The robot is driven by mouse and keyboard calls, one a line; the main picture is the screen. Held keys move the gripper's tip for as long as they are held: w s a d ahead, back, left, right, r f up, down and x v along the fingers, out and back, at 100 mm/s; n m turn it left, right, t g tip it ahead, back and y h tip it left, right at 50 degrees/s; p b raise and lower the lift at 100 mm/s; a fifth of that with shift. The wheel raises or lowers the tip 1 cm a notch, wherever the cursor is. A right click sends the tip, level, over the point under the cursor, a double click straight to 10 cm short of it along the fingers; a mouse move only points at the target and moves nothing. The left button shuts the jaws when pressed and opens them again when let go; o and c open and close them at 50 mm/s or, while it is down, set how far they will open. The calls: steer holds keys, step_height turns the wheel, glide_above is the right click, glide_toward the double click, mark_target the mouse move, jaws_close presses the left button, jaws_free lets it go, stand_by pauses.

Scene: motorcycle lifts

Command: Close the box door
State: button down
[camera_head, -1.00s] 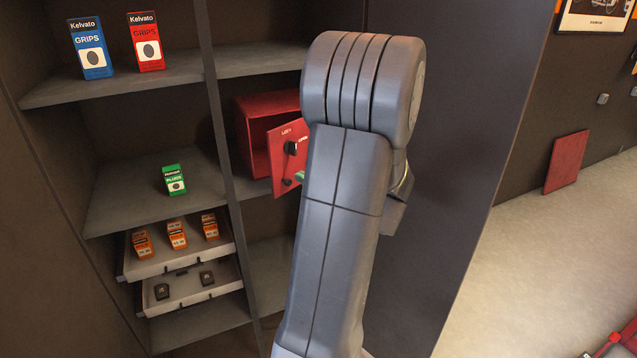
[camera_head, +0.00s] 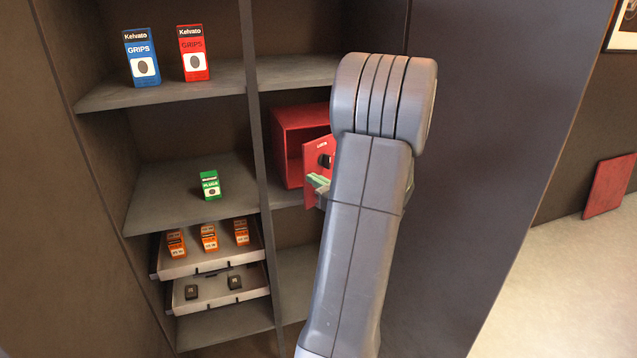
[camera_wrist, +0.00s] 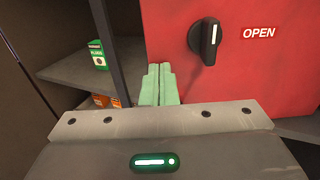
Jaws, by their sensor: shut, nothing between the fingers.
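The red box (camera_head: 302,125) sits on a middle shelf of the right column in the head view. Its red door (camera_head: 318,152) stands open, swung out toward me, and my arm hides part of it. In the wrist view the door (camera_wrist: 264,80) fills the upper right, with a black knob (camera_wrist: 206,38) and the word OPEN beside it. My gripper (camera_wrist: 159,74) has its pale green fingers together and empty, at the lower left edge of the door. In the head view my gripper (camera_head: 317,181) is beside the door. I cannot tell whether the fingers touch it.
A shelf divider (camera_head: 262,200) stands left of the box. A green carton (camera_head: 209,186) is on the left shelf, above open drawers (camera_head: 207,264) with orange cartons. Blue (camera_head: 141,57) and red (camera_head: 194,53) cartons stand above. A dark side panel (camera_head: 480,180) is right of my arm.

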steer(key=shift+m+t+h, duration=0.5)
steer(key=shift+h, duration=0.1)
steer(key=b+x, duration=0.3)
steer(key=x, duration=0.7)
steer(key=shift+a+r, duration=0.2)
steer(key=shift+a, duration=0.05)
steer(key=shift+w+r, duration=0.1)
